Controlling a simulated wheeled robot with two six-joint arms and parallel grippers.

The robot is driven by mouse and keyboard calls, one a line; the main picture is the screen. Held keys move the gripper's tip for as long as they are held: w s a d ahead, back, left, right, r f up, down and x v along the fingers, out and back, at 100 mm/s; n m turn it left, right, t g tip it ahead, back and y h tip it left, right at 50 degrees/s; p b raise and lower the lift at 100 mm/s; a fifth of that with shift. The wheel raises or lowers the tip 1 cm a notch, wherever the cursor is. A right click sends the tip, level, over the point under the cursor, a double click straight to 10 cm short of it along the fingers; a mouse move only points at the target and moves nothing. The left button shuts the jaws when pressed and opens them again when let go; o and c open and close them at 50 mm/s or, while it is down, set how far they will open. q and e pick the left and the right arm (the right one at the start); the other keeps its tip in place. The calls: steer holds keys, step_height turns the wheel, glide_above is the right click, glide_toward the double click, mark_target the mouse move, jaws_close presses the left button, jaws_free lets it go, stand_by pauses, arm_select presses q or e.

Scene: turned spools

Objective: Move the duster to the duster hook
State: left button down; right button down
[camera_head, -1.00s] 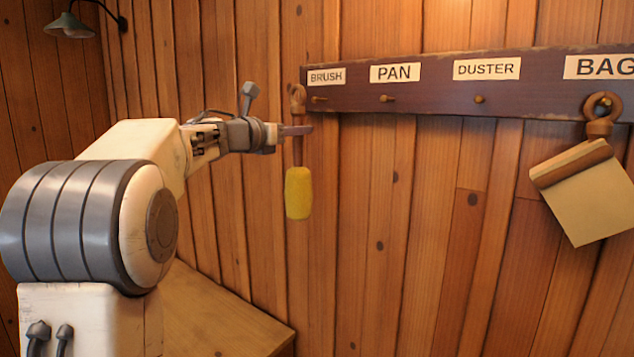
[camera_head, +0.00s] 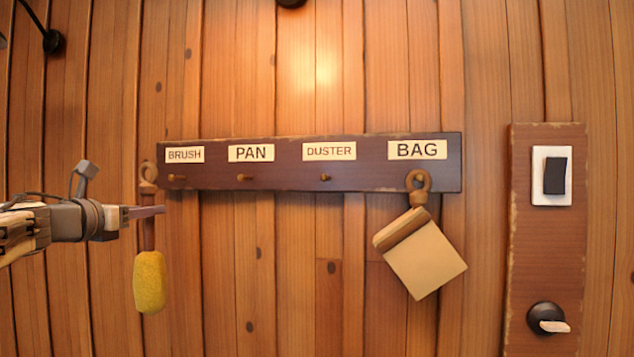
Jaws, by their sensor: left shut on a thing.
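The duster has a yellow head (camera_head: 149,282) and a brown handle with a ring at its top. It hangs upright at the left end of the dark hook board (camera_head: 280,185). My left gripper (camera_head: 146,211) is shut on the duster's handle, below the ring. The ring is beside the BRUSH peg; I cannot tell whether it is clear of it. The duster hook (camera_head: 325,177) is a bare peg under the DUSTER label (camera_head: 329,151). My right gripper is not in view.
The BRUSH peg (camera_head: 177,178) and PAN peg (camera_head: 243,177) are bare. A tan bag-like thing (camera_head: 425,265) hangs by its ring under the BAG label. A panel with a switch (camera_head: 555,175) and a knob (camera_head: 547,318) is at the right. The wall below the middle pegs is clear.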

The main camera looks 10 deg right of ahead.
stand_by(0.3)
arm_select(q)
steer(key=s+d+m+g+h, duration=0.2)
steer(key=s+d+h, duration=0.15)
steer(key=d, duration=0.75)
steer(key=s+d+m+g+h, duration=0.2)
steer(key=s+d, duration=0.3)
steer(key=d, duration=0.6)
steer(key=s+d+m+g+h, duration=0.15)
steer(key=s+d, duration=0.25)
steer(key=d, duration=0.7)
steer(key=shift+m+h, duration=0.25)
steer(key=shift+h, duration=0.05)
steer(key=w+d, duration=0.1)
steer(key=w, duration=0.2)
steer(key=w+d+p, duration=0.1)
steer(key=w, duration=0.2)
steer(key=w+f+p, duration=0.1)
steer(key=w, duration=0.2)
steer(key=shift+w+d+f, duration=0.1)
steer(key=shift+d, duration=0.3)
